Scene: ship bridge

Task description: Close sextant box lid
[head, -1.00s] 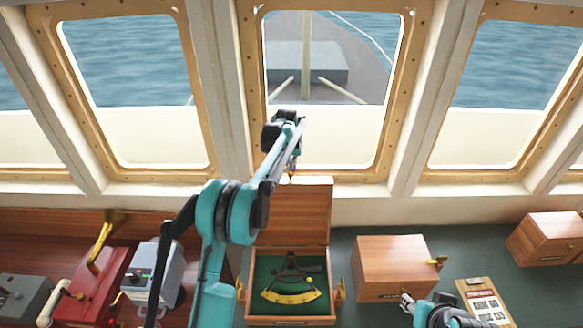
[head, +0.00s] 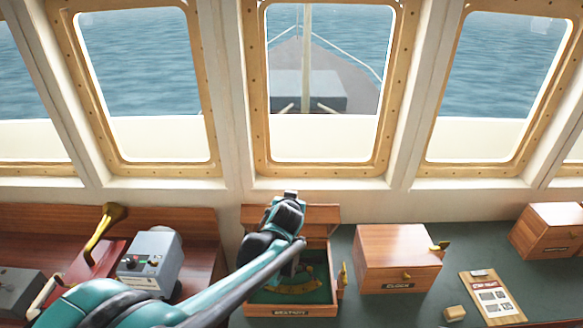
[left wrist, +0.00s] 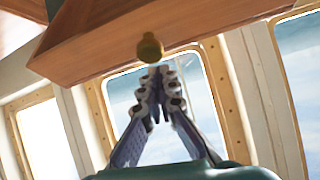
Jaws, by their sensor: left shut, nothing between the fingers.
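The sextant box (head: 290,309) is an open wooden box with a green lining on the desk in the head view. Its lid (head: 318,214) is raised at the back and looks foreshortened, tilted forward over the box. The yellow arc of the sextant (head: 308,280) shows inside, partly covered by my left arm. In the left wrist view, my left gripper (left wrist: 155,72) is shut and empty, its fingertips just below a brass knob (left wrist: 150,47) on the wooden lid edge (left wrist: 95,50). I cannot tell whether they touch. My right gripper is out of view.
A closed wooden box (head: 395,255) stands right of the sextant box, and another (head: 550,230) farther right. A clipboard (head: 492,297) and a small wooden block (head: 455,313) lie in front. A grey control unit (head: 152,262) stands left. Windows line the back.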

